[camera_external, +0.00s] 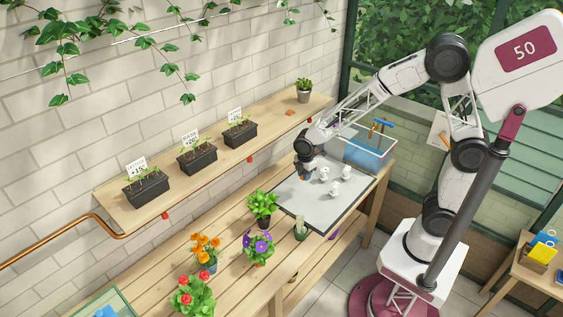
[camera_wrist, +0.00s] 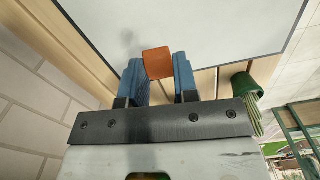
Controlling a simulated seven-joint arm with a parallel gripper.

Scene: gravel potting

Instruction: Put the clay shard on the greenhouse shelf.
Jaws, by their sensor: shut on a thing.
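The clay shard (camera_wrist: 157,62) is a flat, orange-brown squarish piece. My gripper (camera_wrist: 158,75) is shut on it, with a blue finger on either side in the wrist view. In the external view my gripper (camera_external: 305,176) points down at the left back part of the pale tray (camera_external: 295,200); the shard is too small to make out there. I cannot tell how far it is above the tray. The greenhouse shelf (camera_external: 120,208) is a long wooden board along the brick wall, left of and behind my gripper.
Several dark planters with signs (camera_external: 197,160) and a small potted plant (camera_external: 304,92) stand on the shelf, with bare board between them. White objects (camera_external: 335,187) stand on the tray. Flowering pots (camera_external: 258,248) are on the bench. A blue-filled clear bin (camera_external: 368,155) stands behind the tray.

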